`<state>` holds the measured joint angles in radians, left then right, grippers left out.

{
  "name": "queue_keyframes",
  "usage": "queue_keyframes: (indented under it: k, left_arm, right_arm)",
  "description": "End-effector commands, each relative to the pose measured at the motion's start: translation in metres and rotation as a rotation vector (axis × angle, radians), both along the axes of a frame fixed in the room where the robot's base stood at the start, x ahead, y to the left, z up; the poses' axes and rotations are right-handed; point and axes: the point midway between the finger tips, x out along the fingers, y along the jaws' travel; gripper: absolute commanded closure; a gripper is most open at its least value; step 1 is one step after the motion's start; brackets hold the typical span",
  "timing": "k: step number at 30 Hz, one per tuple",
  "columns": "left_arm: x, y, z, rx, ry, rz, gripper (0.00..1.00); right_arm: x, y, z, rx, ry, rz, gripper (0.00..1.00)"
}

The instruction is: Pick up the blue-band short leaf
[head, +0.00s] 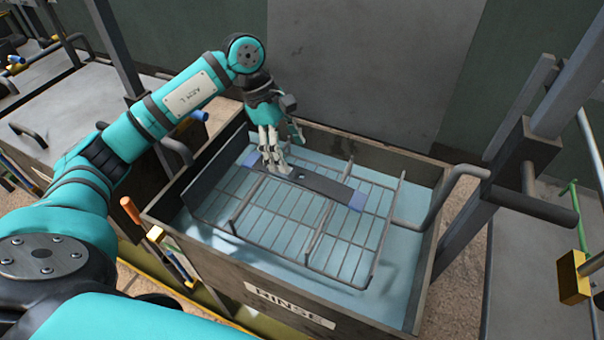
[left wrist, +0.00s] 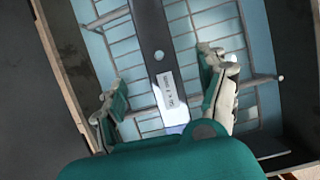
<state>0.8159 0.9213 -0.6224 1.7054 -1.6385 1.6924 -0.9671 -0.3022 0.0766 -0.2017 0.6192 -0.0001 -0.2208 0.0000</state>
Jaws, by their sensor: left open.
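The blue-band short leaf (head: 325,185) is a dark flat strip with a blue band at each end. It lies across the wire rack (head: 290,232) in the rinse tank (head: 425,265). My left gripper (head: 275,168) is over the leaf, left of its middle, and partly hides it. In the left wrist view the leaf (left wrist: 153,45) runs between the two spread fingers (left wrist: 163,92), with gaps on both sides. A pale printed label and a hole show on its face. The fingers are open and hold nothing. My right gripper is not in view.
A dark plate-like piece (head: 215,180) stands along the rack's left side. The tank walls surround the rack, and a bent handle (head: 455,185) rises at the right. Orange- and blue-handled tools (head: 130,210) hang outside the tank's left wall. A dark post (head: 560,110) stands at the right.

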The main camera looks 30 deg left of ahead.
Motion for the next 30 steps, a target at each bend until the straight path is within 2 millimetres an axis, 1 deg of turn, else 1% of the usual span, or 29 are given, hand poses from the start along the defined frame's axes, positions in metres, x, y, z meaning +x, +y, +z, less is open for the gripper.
queue_keyframes:
  k: [3,8,13,15,17,20,25,26,30]
  left_arm:
    - [0.000,-0.005,-0.010,-0.001,0.001,0.000,0.25]
    - [0.000,-0.009,-0.019,-0.002,0.002,-0.002,0.25]
    - [0.000,-0.021,-0.040,-0.004,0.005,-0.001,0.25]
    - [0.001,-0.024,-0.051,-0.002,0.003,0.000,0.25]
    - [0.001,-0.026,-0.056,-0.003,0.002,0.000,0.25]
    - [0.001,-0.028,-0.061,-0.001,-0.001,0.000,0.25]
    - [0.002,-0.027,-0.062,0.000,-0.002,0.001,0.25]
    - [0.002,-0.027,-0.062,0.000,-0.002,0.001,0.26]
    - [0.002,-0.027,-0.061,-0.001,-0.002,0.001,0.45]
  right_arm:
    - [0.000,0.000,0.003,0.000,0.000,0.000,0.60]
    - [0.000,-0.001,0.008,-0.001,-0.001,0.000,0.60]
    - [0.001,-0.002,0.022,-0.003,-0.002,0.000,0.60]
    - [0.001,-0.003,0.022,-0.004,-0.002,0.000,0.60]
    - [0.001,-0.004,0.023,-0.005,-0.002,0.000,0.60]
    - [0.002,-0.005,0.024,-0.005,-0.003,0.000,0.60]
    - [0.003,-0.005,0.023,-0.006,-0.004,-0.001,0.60]
    - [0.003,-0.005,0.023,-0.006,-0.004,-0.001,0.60]
    - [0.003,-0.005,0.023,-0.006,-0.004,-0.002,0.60]
